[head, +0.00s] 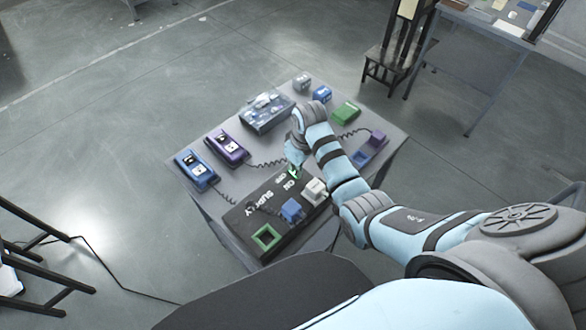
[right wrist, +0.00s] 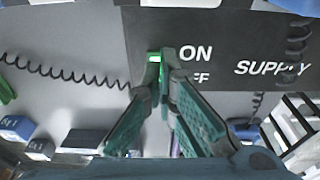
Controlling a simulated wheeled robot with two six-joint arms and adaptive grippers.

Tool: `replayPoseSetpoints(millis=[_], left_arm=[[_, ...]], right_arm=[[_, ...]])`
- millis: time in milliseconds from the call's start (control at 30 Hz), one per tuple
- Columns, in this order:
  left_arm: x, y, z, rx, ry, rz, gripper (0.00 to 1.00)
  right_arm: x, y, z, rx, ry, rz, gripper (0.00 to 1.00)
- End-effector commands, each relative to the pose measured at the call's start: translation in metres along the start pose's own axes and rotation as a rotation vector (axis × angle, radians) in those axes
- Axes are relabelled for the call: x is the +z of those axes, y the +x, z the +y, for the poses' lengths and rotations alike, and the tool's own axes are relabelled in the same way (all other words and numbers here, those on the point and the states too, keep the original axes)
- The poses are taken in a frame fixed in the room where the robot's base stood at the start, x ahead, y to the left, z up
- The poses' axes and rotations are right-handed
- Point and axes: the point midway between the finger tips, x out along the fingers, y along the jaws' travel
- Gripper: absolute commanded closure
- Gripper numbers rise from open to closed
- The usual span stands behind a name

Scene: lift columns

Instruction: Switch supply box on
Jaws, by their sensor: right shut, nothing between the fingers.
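The black supply box (head: 285,238) lies along the near side of the grey table. White letters on it read SUPPLY, with ON and OFF beside a small switch. The switch (right wrist: 154,57) shows bright green next to the word ON in the right wrist view. My right gripper (head: 294,171) is over this switch end of the box. In the right wrist view its fingertips (right wrist: 160,65) are together right at the switch, with nothing held; I cannot tell whether they touch it. My left gripper is not in view.
On the box are an empty green-rimmed socket (head: 266,238), a blue plug (head: 292,210) and a grey plug (head: 315,190). Blue (head: 197,171) and purple (head: 227,147) units with coiled cables and a clear-lidded case (head: 266,110) occupy the grey table (head: 206,200). A dark stool (head: 385,65) stands behind.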

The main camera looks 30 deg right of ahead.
Motion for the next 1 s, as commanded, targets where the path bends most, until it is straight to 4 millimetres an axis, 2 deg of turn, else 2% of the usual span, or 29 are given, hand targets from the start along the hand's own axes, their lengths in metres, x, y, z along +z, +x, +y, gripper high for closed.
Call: replayPoseSetpoints(millis=[33, 100, 500, 1000], left_arm=[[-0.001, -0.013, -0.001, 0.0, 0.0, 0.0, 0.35], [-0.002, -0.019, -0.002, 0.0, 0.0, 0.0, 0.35], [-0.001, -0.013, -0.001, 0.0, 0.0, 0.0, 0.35], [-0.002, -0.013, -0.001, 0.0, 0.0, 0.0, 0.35]], right_arm=[[-0.002, -0.014, 0.0, 0.0, 0.0, 0.001, 1.0], [-0.004, -0.022, 0.0, 0.001, 0.0, 0.002, 1.0], [-0.009, -0.059, 0.0, 0.001, 0.0, 0.002, 1.0], [-0.009, -0.061, 0.0, 0.0, 0.0, 0.0, 1.0]])
